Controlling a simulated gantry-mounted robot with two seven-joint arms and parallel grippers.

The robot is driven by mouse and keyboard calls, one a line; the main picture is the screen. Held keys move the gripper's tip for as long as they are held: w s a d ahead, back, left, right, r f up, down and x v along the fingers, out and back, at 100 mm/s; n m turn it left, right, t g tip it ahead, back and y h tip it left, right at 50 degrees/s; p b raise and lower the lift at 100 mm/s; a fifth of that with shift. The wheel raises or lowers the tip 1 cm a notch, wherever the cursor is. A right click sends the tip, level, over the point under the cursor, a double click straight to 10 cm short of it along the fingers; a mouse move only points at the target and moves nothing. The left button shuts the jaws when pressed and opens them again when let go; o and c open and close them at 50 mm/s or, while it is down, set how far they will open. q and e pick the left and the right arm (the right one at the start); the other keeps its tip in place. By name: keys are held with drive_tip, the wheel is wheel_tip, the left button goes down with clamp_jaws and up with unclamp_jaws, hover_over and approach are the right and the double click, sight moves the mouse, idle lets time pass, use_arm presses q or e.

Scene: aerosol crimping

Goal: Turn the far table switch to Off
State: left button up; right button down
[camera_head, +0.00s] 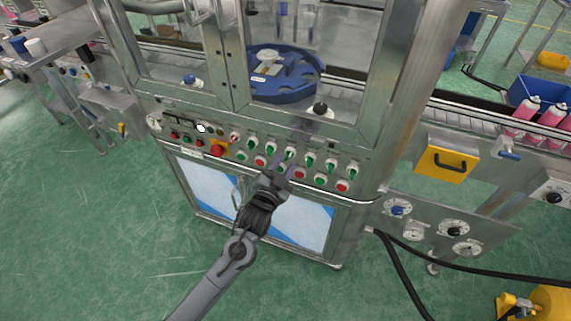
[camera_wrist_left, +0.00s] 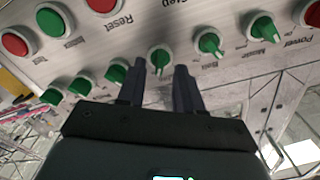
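The front control panel of the steel machine carries a row of green rotary switches. My left gripper (camera_head: 281,168) reaches up to this panel from below in the head view. In the left wrist view its two dark fingers (camera_wrist_left: 160,75) are apart, one on each side of a green switch (camera_wrist_left: 159,60) with a pale pointer line. I cannot tell whether the fingers touch it. The same switch seems to be the green one (camera_head: 290,153) just above the gripper in the head view. The labels are too small or blurred to tell which is the far table switch. My right gripper is not in view.
Neighbouring green switches (camera_wrist_left: 209,42) (camera_wrist_left: 116,73) sit close on both sides. Red and green push buttons (camera_head: 299,174) lie just below the row in the head view. A red emergency knob (camera_head: 217,149) is further left. A blue turntable (camera_head: 283,82) stands behind glass.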

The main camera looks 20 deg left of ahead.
use_arm(q)
drive_tip(key=shift+w, duration=0.9)
clamp_jaws()
